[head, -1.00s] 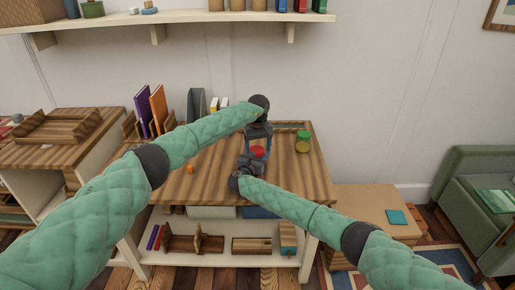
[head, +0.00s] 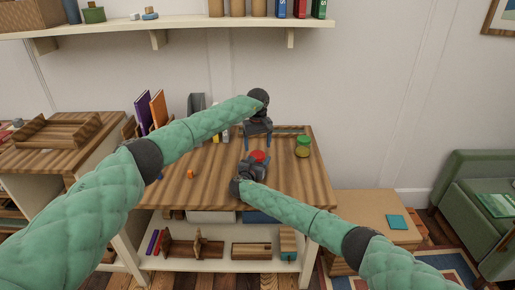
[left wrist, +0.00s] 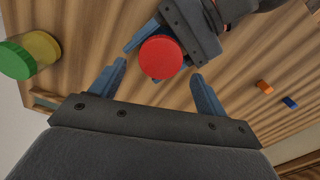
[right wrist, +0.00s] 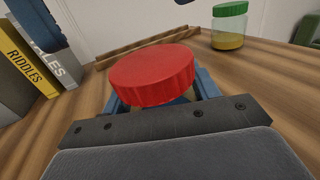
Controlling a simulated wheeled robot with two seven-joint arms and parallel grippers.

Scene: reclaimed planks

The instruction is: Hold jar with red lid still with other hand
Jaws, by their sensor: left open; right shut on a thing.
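The jar with the red lid (head: 259,156) stands on the wooden desk top. Its red lid fills the middle of the right wrist view (right wrist: 153,75) and also shows from above in the left wrist view (left wrist: 160,57). My right gripper (right wrist: 155,100) is shut on the jar below the lid; the jar's body is mostly hidden. My left gripper (left wrist: 155,85) is open and empty, with its fingers spread above and behind the jar, pointing down toward the lid. In the head view the left gripper (head: 257,138) is at the far side of the jar, apart from it.
A jar with a green lid (head: 303,147) stands to the right on the desk (head: 290,185). Books (right wrist: 40,60) stand at the back left. Small orange (left wrist: 264,87) and blue (left wrist: 289,102) blocks lie on the desk's left part. A wooden strip lies along the back.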

